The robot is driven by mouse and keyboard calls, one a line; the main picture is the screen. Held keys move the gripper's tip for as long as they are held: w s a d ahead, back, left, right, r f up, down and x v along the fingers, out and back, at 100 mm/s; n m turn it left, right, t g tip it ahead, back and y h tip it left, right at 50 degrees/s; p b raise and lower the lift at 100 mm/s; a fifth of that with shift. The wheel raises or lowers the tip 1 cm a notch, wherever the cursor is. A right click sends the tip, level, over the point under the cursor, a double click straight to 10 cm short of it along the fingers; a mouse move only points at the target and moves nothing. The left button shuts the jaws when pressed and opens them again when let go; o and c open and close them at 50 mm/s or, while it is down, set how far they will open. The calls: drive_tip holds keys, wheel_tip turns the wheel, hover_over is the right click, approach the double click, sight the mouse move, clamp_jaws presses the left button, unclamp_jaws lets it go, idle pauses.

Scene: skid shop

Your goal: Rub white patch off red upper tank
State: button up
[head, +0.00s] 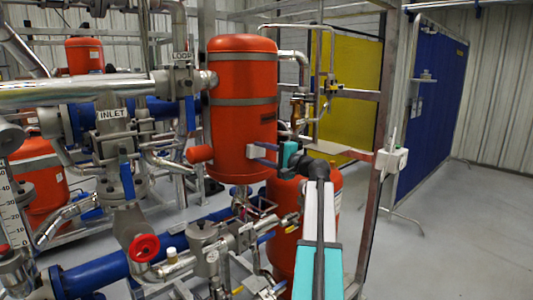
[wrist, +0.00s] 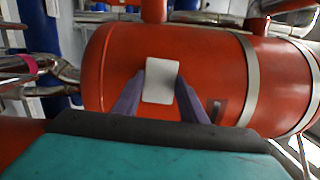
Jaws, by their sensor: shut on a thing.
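The red upper tank (head: 243,120) stands upright with two grey bands. It fills the wrist view (wrist: 120,65), lying sideways there. My gripper (head: 257,152) reaches the tank's lower right side. In the wrist view its two purple fingers (wrist: 160,88) are shut on a white pad (wrist: 160,80), whose face is towards the tank. I cannot tell whether the pad touches the tank. No white patch shows apart from the pad; anything behind the pad is hidden.
A second red tank (head: 290,215) stands below, behind my arm. Pipes and valves, with a red handwheel (head: 143,247), crowd the left. A grey frame post (head: 383,120) with a white box (head: 391,160) stands right of my arm. The floor (head: 450,235) at right is clear.

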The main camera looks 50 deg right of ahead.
drive_tip(key=shift+w+a, duration=0.2)
drive_tip(key=shift+a, duration=0.35)
drive_tip(key=shift+s+a, duration=0.1)
drive_tip(key=shift+s, duration=0.2)
drive_tip(key=shift+s+a, duration=0.2)
drive_tip(key=shift+s, duration=0.65)
drive_tip(key=shift+s+a, duration=0.15)
drive_tip(key=shift+s, duration=0.75)
drive_tip(key=shift+s+a, duration=0.2)
drive_tip(key=shift+s, duration=0.65)
drive_tip(key=s, duration=0.3)
drive_tip(key=shift+a, duration=0.35)
